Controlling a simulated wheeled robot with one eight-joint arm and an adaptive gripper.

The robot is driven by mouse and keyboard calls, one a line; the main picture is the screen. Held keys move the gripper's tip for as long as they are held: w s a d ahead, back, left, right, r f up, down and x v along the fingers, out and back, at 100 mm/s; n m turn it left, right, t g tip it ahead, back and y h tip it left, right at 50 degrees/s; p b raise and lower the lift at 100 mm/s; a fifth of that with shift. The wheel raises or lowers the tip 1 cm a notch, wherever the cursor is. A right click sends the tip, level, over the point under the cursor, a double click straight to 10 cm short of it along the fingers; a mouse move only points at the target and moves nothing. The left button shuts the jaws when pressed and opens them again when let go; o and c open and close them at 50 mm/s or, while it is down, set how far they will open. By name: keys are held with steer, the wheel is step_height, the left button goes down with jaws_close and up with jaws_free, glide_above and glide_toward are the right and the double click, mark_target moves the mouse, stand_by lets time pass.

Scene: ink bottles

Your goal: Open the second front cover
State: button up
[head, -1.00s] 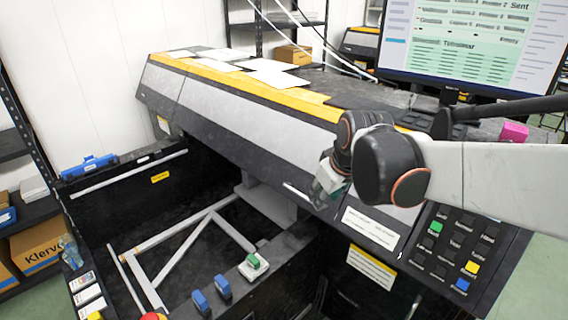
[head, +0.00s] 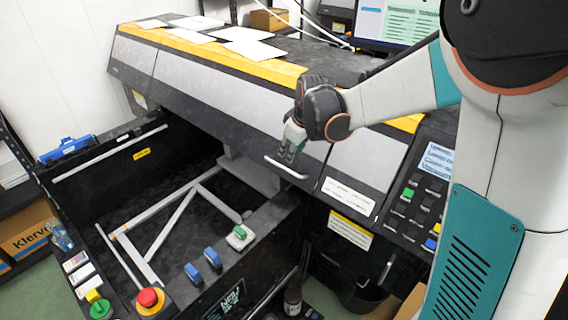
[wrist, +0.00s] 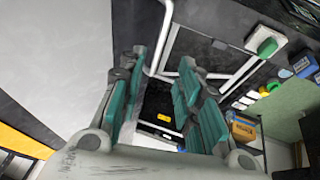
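The large printer's front has grey cover panels split by seams. The long middle panel (head: 215,95), which looks like the second front cover, lies flush and closed. A white bar handle (head: 286,168) sits at its lower right edge. My gripper (head: 288,153) is just above this handle in the head view, pointing down. In the wrist view my gripper (wrist: 163,58) has its two teal fingers spread apart with nothing clamped. A pale bent bar (wrist: 164,38), likely the handle, shows between the fingertips; I cannot tell whether it touches them.
The open black bay (head: 110,190) with a white frame (head: 160,225) lies left of the handle. A red stop button (head: 149,298) and blue knobs (head: 212,258) line its front edge. A keypad (head: 425,205) is at right. White sheets (head: 250,48) lie on top.

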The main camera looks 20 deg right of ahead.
mark_target(284, 167)
steer(key=b+x, duration=0.1)
steer(key=x, duration=0.9)
steer(key=shift+w+f+b, duration=0.1)
steer(key=shift+f+b, duration=0.15)
steer(key=shift+b, duration=0.05)
steer(key=shift+c, duration=0.2)
jaws_close()
